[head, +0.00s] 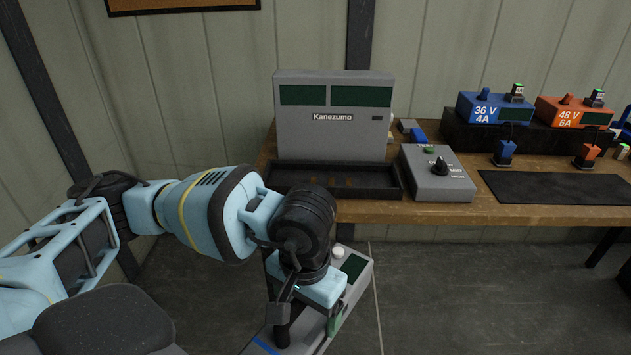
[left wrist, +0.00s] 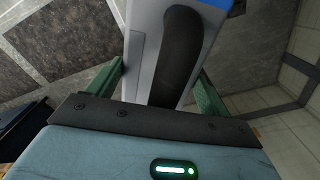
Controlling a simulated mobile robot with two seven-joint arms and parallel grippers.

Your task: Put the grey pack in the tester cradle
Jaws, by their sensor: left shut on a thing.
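The grey pack (head: 357,287) hangs in front of the bench, below its top, in the head view. It has a dark panel, a white round knob and a blue mark at its near end. My left gripper (head: 308,318) is shut on it from above. In the left wrist view the green fingers of the left gripper (left wrist: 160,85) stand on either side of the pack's black handle (left wrist: 180,50). The tester (head: 334,135), marked Kanezumo, stands on the bench. Its black tray-like cradle (head: 390,192) is in front, apart from the pack. My right gripper is out of view.
The wooden bench (head: 420,210) bears a grey control box (head: 437,180) with a black knob right of the cradle. Further right are a black mat (head: 550,187), a blue charger (head: 490,108) and an orange charger (head: 570,113). Open floor lies below the bench.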

